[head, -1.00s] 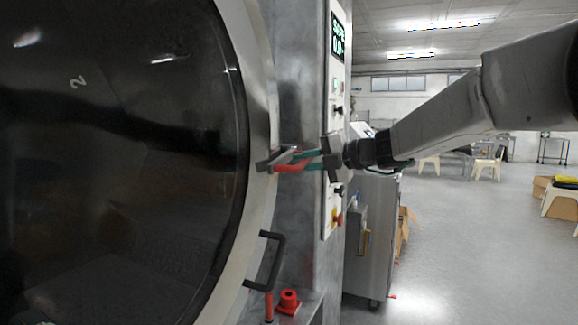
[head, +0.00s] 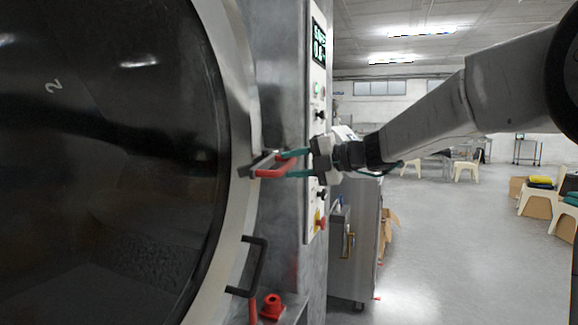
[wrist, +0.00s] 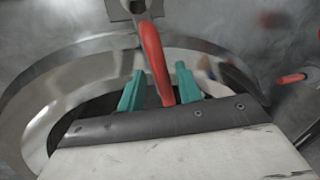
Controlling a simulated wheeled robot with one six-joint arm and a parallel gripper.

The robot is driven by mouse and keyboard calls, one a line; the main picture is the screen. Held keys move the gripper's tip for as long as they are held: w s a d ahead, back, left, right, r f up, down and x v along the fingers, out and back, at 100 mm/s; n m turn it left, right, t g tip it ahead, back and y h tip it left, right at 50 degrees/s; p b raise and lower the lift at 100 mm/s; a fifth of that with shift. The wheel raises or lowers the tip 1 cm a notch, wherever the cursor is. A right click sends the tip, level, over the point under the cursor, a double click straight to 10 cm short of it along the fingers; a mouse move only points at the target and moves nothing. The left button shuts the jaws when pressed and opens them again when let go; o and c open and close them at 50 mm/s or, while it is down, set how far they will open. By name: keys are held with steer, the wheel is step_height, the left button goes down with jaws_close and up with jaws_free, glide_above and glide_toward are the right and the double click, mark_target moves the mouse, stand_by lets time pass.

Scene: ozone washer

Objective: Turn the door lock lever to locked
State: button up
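The door lock lever has a grey metal arm (head: 258,164) and a red grip (head: 272,173). It sits at the right rim of the big round door (head: 238,225). My gripper (head: 286,164) reaches it from the right, with one teal finger above the red grip and one below. In the wrist view, the red grip (wrist: 154,60) runs down between the two teal fingers (wrist: 160,74), with gaps visible beside it. The gripper looks open around the grip. The grip's lower end is hidden behind the dark gripper body.
A black door handle (head: 259,266) and a red knob (head: 271,305) are below the lever. The control panel (head: 316,130), with buttons and a red emergency stop (head: 321,223), stands close behind the gripper. A metal cabinet (head: 352,245) is to the right; open floor lies beyond.

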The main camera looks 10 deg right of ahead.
steer(key=v, duration=0.6)
stand_by(0.3)
steer(key=s+f+n+g+h, duration=0.55)
steer(key=s+f+n, duration=1)
steer(key=n, duration=0.85)
steer(key=s+d+f+n+g+h, duration=0.1)
steer(key=s+d+f+n+h, duration=0.1)
steer(key=s+n, duration=0.6)
steer(key=s+d+f+n+g+h, duration=0.1)
steer(key=s+d+f+n+h, duration=0.2)
steer(key=s+n, duration=0.6)
steer(key=s+f+h, duration=0.2)
steer(key=s, duration=0.3)
